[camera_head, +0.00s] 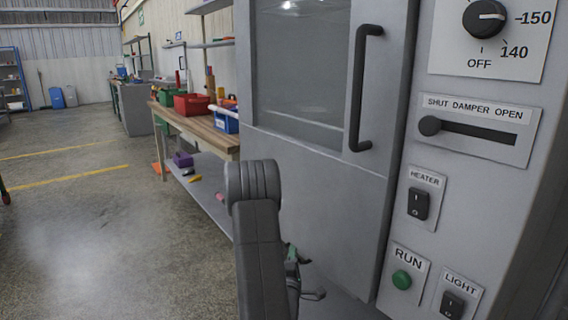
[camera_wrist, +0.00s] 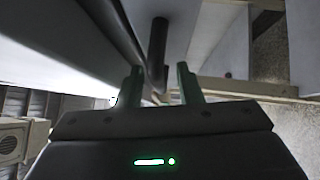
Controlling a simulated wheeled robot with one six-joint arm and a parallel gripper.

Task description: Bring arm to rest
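My arm (camera_head: 262,240) rises in front of the grey cabinet in the head view. My gripper (camera_wrist: 161,82) shows in the wrist view with its two fingers spread apart and nothing clearly held. A dark bar (camera_wrist: 158,45) shows beyond the fingers, in line with the gap; I cannot tell how far off it is. In the head view the gripper is mostly hidden behind my arm, low in front of the cabinet. The cabinet door (camera_head: 310,165) looks shut, with its dark handle (camera_head: 364,90) above and to the right of my arm.
The control panel (camera_head: 480,150) at right has a dial, a damper slider, a heater switch, a green run button and a light switch. A workbench (camera_head: 205,133) with red and blue bins stands behind at left. The floor (camera_head: 90,230) at left is clear.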

